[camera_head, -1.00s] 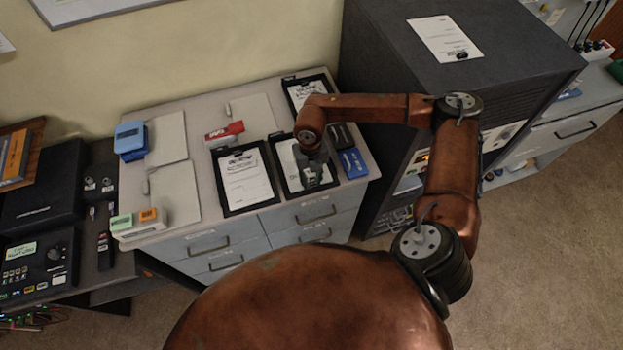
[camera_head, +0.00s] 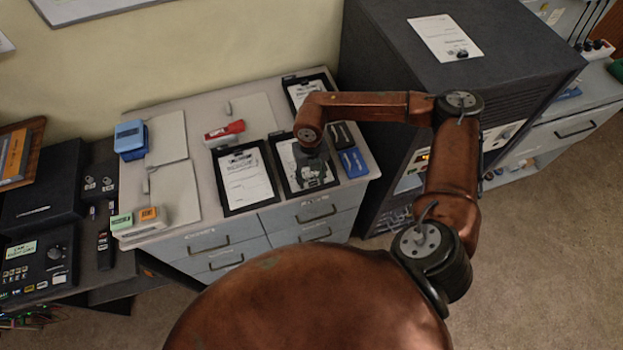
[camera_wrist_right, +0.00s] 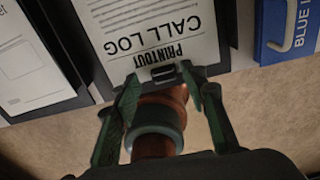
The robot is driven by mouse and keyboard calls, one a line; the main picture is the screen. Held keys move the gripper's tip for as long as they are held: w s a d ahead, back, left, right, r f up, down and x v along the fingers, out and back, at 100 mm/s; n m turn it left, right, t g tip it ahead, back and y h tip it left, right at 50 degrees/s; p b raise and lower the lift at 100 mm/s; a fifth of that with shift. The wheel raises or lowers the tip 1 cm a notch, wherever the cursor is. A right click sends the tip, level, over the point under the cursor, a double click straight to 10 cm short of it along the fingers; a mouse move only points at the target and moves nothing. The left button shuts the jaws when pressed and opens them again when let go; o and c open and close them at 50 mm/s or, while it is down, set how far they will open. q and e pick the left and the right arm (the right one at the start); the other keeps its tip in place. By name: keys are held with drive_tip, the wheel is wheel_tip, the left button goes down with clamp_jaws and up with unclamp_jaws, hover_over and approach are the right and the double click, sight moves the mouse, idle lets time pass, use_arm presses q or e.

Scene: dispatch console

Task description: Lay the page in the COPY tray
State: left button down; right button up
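A white page headed "CALL LOG PRINTOUT" (camera_wrist_right: 155,30) lies in a black tray below my right gripper (camera_wrist_right: 167,82). It appears upside down in the right wrist view. A small black clip or tab (camera_wrist_right: 163,73) sits at its near edge, between the fingers. The fingers are apart; contact with the tab cannot be told. In the head view, my right gripper (camera_head: 316,174) hangs over this tray (camera_head: 289,188) and hides part of the page. A second black tray with a page (camera_head: 247,181) is just left, and a third (camera_head: 292,80) is behind. Tray labels are unreadable. My left gripper is not in view.
A blue box (camera_head: 353,163) stands close right of the tray; it shows in the wrist view (camera_wrist_right: 285,35). A red item (camera_head: 225,132) lies behind the left tray. A tall dark cabinet (camera_head: 440,80) rises to the right. Grey folders (camera_head: 173,195) lie at left.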

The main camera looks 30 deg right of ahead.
wheel_tip(320, 180, up, 12)
drive_tip(key=shift+w+f+b, duration=0.25)
drive_tip(key=shift+w+b, duration=0.1)
drive_tip(key=shift+b, duration=0.1)
drive_tip(key=shift+d, duration=0.1)
